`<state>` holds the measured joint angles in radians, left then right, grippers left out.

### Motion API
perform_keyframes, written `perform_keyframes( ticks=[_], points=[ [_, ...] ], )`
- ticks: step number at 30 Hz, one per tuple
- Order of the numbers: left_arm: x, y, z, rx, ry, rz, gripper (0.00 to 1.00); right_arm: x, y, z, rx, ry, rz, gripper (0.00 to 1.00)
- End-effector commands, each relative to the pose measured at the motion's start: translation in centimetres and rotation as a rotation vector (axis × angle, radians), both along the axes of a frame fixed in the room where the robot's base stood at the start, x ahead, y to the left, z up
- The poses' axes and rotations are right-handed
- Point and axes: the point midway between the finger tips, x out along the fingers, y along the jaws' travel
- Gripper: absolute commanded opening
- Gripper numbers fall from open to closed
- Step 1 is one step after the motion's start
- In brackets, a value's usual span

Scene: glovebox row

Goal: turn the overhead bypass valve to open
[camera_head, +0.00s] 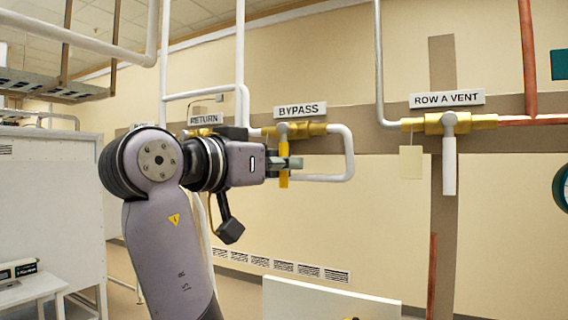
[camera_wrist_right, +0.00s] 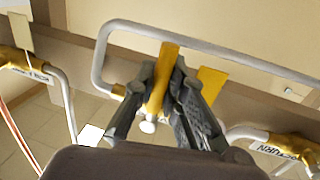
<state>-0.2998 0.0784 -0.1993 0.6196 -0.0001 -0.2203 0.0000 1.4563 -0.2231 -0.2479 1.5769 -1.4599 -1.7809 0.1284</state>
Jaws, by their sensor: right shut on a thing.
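The bypass valve (camera_head: 308,129) is a brass body on a white pipe loop under a sign reading BYPASS (camera_head: 300,110). Its yellow lever handle (camera_head: 284,158) hangs straight down, across the pipe. My right gripper (camera_head: 290,163) reaches in from the left and is shut on the lever. In the right wrist view the yellow handle (camera_wrist_right: 160,85) lies between the two dark fingers of the gripper (camera_wrist_right: 165,100). My left gripper is not in view.
Right of it is a valve marked ROW A VENT (camera_head: 447,123) with a white lever (camera_head: 449,165) hanging down and a blank tag (camera_head: 411,162). A white panel (camera_head: 330,301) stands below.

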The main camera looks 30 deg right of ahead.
Motion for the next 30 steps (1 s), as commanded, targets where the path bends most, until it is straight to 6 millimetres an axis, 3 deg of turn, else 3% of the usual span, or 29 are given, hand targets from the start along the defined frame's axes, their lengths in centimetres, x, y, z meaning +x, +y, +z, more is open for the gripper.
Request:
perform_keyframes(
  ticks=[17,30],
  points=[
    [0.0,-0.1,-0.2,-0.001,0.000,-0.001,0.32,-0.1,0.0,0.0,-0.007,0.009,0.001,0.00],
    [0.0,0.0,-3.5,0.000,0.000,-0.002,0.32,-1.2,-0.6,-0.2,-0.126,0.207,0.001,0.00]
  ],
)
